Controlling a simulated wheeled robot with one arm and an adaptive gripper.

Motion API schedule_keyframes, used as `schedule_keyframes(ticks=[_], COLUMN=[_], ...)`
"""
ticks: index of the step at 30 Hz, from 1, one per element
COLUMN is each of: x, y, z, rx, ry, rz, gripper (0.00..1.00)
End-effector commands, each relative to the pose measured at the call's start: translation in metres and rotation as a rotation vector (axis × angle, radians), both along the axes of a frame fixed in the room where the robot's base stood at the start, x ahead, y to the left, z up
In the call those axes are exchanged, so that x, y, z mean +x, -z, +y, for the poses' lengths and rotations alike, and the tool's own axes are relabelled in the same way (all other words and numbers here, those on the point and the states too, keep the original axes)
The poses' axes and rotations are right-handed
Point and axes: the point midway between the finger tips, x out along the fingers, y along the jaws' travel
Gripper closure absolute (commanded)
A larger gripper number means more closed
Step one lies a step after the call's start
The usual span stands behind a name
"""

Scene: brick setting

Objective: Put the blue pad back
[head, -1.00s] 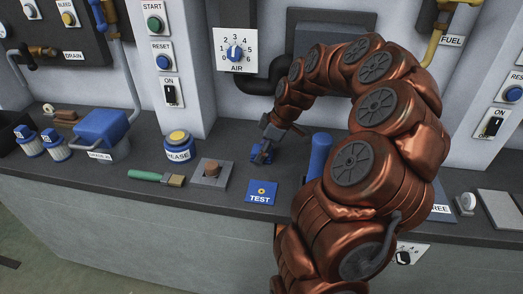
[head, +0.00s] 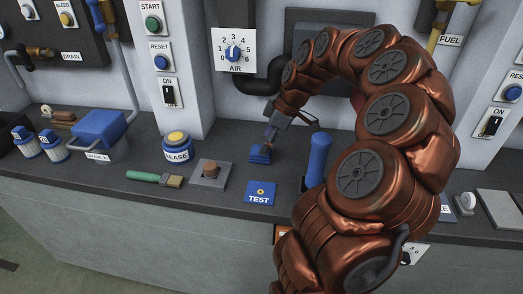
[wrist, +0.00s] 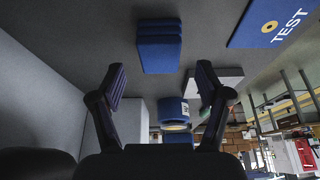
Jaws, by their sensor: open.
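A small blue pad (head: 259,154) with layered sides lies on the dark bench top, behind the flat blue TEST plate (head: 261,193). In the wrist view the pad (wrist: 160,45) stands clear beyond my fingertips, roughly centred between them, with nothing gripping it. My gripper (wrist: 161,85) is open and empty. The TEST plate also shows in the wrist view (wrist: 272,22), to the right of the pad.
A blue upright cylinder (head: 318,158) stands right of the pad, close to my arm. A brown-topped grey block (head: 210,174), a green-handled brush (head: 150,176) and a grease tin (head: 177,148) are to the left.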

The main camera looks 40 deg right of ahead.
Motion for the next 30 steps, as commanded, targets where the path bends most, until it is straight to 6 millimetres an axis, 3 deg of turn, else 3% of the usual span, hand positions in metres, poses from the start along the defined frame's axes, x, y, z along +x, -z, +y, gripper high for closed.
schedule_keyframes(ticks=[9, 16, 23, 26, 30], x=[-0.014, -0.02, -0.022, -0.021, -0.024], y=[-0.05, -0.067, -0.071, -0.073, -0.078], z=[-0.015, -0.019, -0.019, -0.006, 0.043], rx=[-0.003, -0.002, 0.0, 0.001, 0.001], ry=[0.002, 0.0, -0.001, -0.004, -0.005], rz=[-0.004, -0.001, 0.001, 0.011, 0.056], gripper=[0.24, 0.24, 0.24, 0.24, 0.24])
